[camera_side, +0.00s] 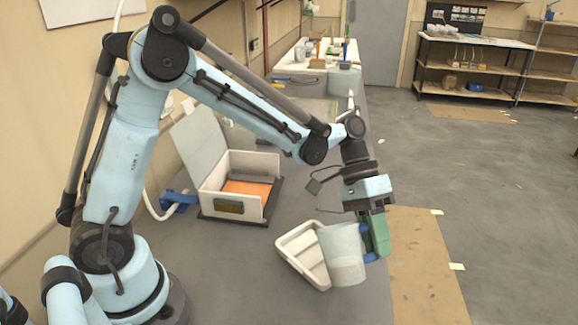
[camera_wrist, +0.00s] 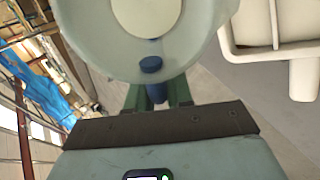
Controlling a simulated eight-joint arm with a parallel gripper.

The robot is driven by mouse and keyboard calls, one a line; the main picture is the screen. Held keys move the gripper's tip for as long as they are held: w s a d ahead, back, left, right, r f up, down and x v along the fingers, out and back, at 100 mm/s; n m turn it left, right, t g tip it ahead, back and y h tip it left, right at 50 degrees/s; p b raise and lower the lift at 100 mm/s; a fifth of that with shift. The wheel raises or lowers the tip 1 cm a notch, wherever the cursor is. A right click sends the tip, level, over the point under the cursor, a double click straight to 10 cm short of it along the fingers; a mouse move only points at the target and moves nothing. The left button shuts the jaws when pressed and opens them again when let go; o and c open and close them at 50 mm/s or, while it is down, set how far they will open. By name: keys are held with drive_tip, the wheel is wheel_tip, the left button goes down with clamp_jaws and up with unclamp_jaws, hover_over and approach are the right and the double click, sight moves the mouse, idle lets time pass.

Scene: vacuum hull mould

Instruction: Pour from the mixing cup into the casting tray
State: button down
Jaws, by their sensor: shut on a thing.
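The mixing cup (camera_side: 343,256) is a pale, translucent grey-green cup in the side view. My gripper (camera_side: 374,240), with green fingers, is shut on it from the right side. The cup is close to upright, leaning slightly. It stands in front of the right part of the casting tray (camera_side: 295,250), a shallow white tray, and hides part of it. In the wrist view the cup (camera_wrist: 200,45) fills the top, with a cream disc inside. My gripper (camera_wrist: 155,94) shows below it with blue parts between the fingers. The tray (camera_wrist: 300,78) is at the upper right, apart from the cup there.
An open white box (camera_side: 240,165) with an orange sheet inside stands behind the tray, left of my gripper. A blue clamp-like piece (camera_side: 178,200) is beside it. The grey bench (camera_side: 240,285) is bare in front. Brown floor board (camera_side: 425,260) lies beyond its right edge.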

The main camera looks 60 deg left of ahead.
drive_tip(key=shift+h, duration=0.4)
drive_tip(key=shift+f, duration=0.1)
idle(0.8)
drive_tip(key=shift+h, duration=0.5)
drive_tip(key=shift+f, duration=0.1)
idle(0.3)
drive_tip(key=shift+a+g+h, duration=0.1)
drive_tip(key=shift+g+h, duration=0.2)
drive_tip(key=shift+h, duration=0.2)
drive_tip(key=shift+a+f+g+h, duration=0.15)
drive_tip(key=shift+f+g+h, duration=0.15)
drive_tip(key=shift+h, duration=0.5)
idle(1.6)
drive_tip(key=shift+h, duration=0.3)
idle(0.8)
